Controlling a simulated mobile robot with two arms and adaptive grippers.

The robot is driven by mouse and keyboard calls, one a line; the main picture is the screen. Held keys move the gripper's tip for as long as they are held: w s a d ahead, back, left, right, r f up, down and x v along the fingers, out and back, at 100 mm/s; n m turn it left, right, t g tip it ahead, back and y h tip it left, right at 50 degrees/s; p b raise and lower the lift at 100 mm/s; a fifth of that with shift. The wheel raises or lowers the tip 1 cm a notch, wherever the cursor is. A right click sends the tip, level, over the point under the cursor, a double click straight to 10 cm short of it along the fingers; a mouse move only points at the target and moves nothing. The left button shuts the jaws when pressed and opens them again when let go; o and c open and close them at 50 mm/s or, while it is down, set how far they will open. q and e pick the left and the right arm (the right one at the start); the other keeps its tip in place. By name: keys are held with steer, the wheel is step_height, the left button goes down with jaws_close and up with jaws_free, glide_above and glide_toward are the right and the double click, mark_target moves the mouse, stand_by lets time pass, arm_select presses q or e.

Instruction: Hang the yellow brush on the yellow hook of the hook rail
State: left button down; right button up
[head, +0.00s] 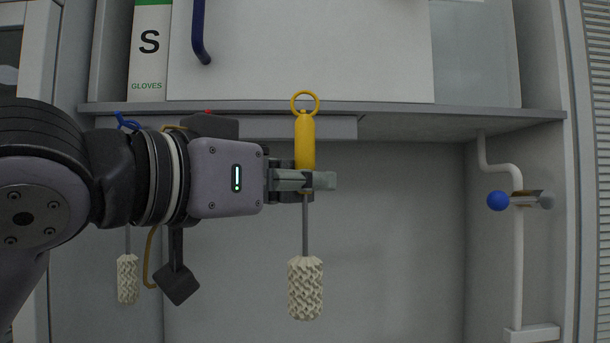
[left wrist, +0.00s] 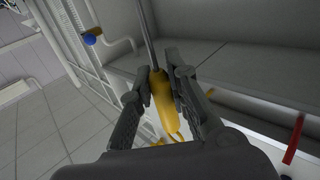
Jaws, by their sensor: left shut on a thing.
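The yellow brush (head: 305,138) is upright in the head view, ring at the top, grey stem and cream bristle head below. My left gripper (head: 318,181) is shut on the lower part of its handle. In the left wrist view the yellow handle (left wrist: 161,98) lies between the two fingers (left wrist: 160,88). The pale hook rail (head: 340,128) runs under the shelf edge; the brush is in front of its right part in the picture. A yellow bit shows behind my wrist, but I cannot tell whether it is the yellow hook. My right gripper is not in view.
A brush with a blue top (head: 128,122) hangs at the left, partly behind my arm. The shelf (head: 450,112) juts out above, with a gloves box (head: 149,60). At the right is a white pipe (head: 517,255) with a blue-knobbed valve (head: 498,201). Space right of the brush is clear.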

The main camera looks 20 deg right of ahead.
arm_select(q)
steer(key=shift+w+d, duration=0.1)
steer(key=shift+w, duration=0.2)
steer(key=shift+w+d, duration=0.1)
steer(key=shift+w, duration=0.1)
steer(key=shift+w+d+f+p, duration=0.2)
steer(key=shift+w+d+p, duration=0.05)
steer(key=shift+w, duration=0.6)
steer(key=shift+w+d+f+p, duration=0.2)
steer(key=shift+w+f+p, duration=0.1)
steer(key=shift+w, duration=0.55)
steer(key=shift+w+d+f+p, duration=0.15)
steer(key=shift+w+d+p, duration=0.1)
steer(key=shift+w, duration=0.6)
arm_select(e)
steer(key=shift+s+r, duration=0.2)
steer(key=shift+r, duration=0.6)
arm_select(q)
steer(key=c, duration=1.5)
jaws_free()
steer(key=shift+o, duration=0.2)
